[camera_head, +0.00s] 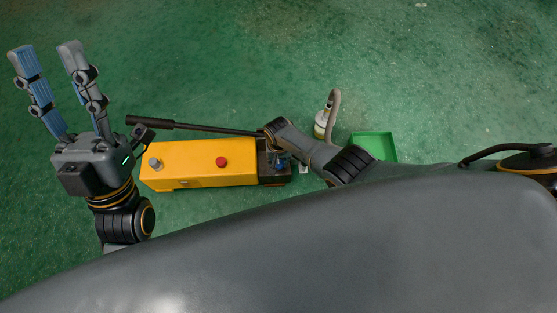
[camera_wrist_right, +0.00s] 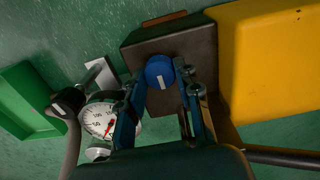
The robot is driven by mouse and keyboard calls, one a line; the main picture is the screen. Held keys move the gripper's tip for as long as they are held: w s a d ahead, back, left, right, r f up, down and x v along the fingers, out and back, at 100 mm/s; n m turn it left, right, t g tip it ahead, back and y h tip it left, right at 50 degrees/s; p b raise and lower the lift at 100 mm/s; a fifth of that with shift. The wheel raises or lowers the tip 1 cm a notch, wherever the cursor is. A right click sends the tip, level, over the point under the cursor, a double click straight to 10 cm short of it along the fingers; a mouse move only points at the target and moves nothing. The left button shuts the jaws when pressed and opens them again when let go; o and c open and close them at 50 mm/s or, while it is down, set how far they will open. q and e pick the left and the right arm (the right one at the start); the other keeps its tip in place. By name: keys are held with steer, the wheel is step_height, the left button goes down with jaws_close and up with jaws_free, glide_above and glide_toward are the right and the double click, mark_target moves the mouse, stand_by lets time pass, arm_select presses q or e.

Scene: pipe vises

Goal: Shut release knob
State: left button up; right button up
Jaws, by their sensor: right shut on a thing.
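A yellow hand pump (camera_head: 200,163) lies on the green floor, with a dark block at its right end; the dark block (camera_wrist_right: 165,45) also shows in the wrist view. The blue round release knob (camera_wrist_right: 158,71) is on this block's face. My right gripper (camera_wrist_right: 163,84) is shut on the knob, one finger on each side of it. In the head view, my right gripper (camera_head: 280,161) is at the block and mostly hidden by its own wrist. My left gripper (camera_head: 46,52) is open and empty, raised left of the pump, fingers spread.
A dark pump lever (camera_head: 195,126) runs along the pump's far side. A pressure gauge (camera_wrist_right: 100,120) stands beside the right gripper. Open floor lies beyond.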

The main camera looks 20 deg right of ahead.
mark_target(278, 164)
steer(key=shift+s+a, duration=0.2)
stand_by(0.4)
steer(key=o, duration=1.2)
steer(key=shift+c, duration=0.2)
steer(key=shift+w+d, duration=0.1)
steer(key=shift+w, duration=0.05)
steer(key=shift+r, duration=0.1)
steer(key=shift+w+r, duration=0.1)
steer(key=shift+r, duration=0.15)
step_height(278, 164, up, 11)
steer(key=shift+r, duration=0.15)
